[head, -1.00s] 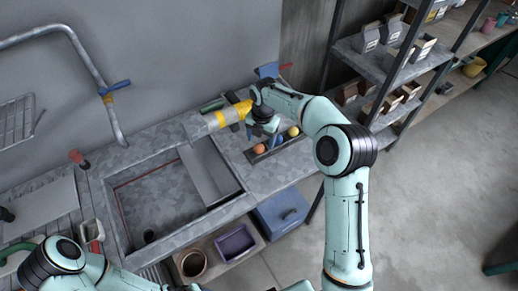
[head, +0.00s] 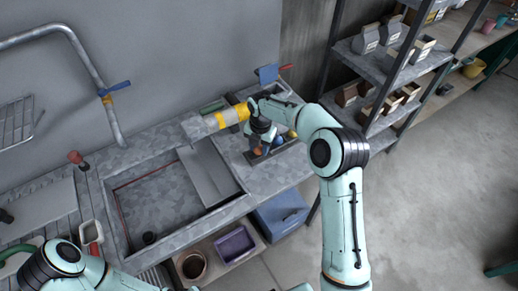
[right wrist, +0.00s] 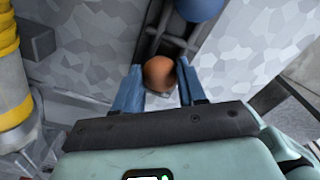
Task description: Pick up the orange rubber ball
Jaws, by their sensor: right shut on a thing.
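The orange rubber ball (right wrist: 159,72) sits between the two blue fingers of my right gripper (right wrist: 160,90) in the right wrist view. The fingers are shut on it, one on each side. In the head view the ball (head: 258,151) shows just below my right gripper (head: 258,140), at a dark narrow rack on the grey counter. I cannot tell whether the ball is clear of the rack. My left arm enters at the lower left of the head view; its gripper is out of view.
A blue ball (right wrist: 198,8) lies in the rack beyond the orange one, with a yellow ball (head: 292,134) farther right. A grey and yellow cylinder (head: 216,121) lies left of my gripper. The sink basin (head: 160,205) is to the left, shelves (head: 385,70) to the right.

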